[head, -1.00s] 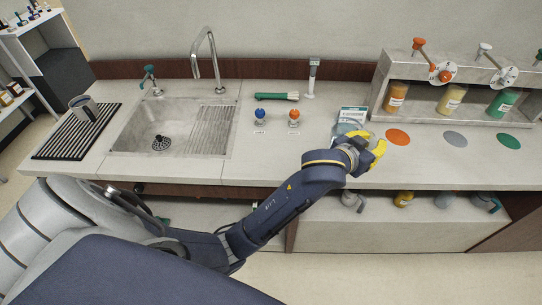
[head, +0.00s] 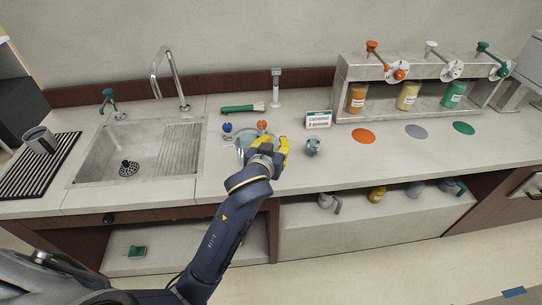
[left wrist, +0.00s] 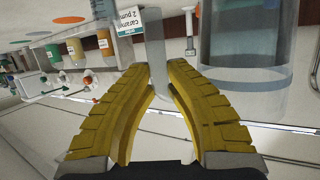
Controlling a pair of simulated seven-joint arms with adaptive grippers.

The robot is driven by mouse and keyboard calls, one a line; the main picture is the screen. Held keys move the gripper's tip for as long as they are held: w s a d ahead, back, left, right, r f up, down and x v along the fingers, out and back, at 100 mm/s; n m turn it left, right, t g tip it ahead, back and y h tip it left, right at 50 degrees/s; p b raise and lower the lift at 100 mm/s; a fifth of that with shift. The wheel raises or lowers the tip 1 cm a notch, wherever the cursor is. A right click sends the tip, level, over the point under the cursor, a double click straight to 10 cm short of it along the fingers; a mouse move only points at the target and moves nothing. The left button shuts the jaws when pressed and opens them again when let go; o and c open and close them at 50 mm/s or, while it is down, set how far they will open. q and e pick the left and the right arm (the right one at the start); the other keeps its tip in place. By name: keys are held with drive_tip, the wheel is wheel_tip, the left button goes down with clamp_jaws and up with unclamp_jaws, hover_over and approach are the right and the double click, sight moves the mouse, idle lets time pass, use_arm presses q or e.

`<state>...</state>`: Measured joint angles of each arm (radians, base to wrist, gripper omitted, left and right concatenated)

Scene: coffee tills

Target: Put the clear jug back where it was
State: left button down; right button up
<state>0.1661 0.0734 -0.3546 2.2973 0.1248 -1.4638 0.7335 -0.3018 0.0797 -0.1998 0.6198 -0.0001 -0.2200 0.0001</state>
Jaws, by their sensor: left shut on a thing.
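The clear jug (head: 242,146) is in the head view, at the front of the counter right of the sink, partly behind my gripper. My left gripper (head: 281,149) has yellow fingers and is shut on the jug's handle. In the left wrist view the fingers (left wrist: 160,85) close around the clear handle (left wrist: 155,48), and the jug's see-through body (left wrist: 245,45) fills the upper right. I cannot tell whether the jug's base touches the counter. My right gripper is not in view.
A small grey-blue pitcher (head: 312,147) stands right of my gripper, before the caramel sign (head: 318,120). The sink (head: 140,152) lies left. Orange, grey and green discs lie on the right counter.

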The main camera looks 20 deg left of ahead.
use_arm(q)
drive_tip(key=shift+f, duration=2.2)
drive_tip(key=c, duration=1.4)
unclamp_jaws()
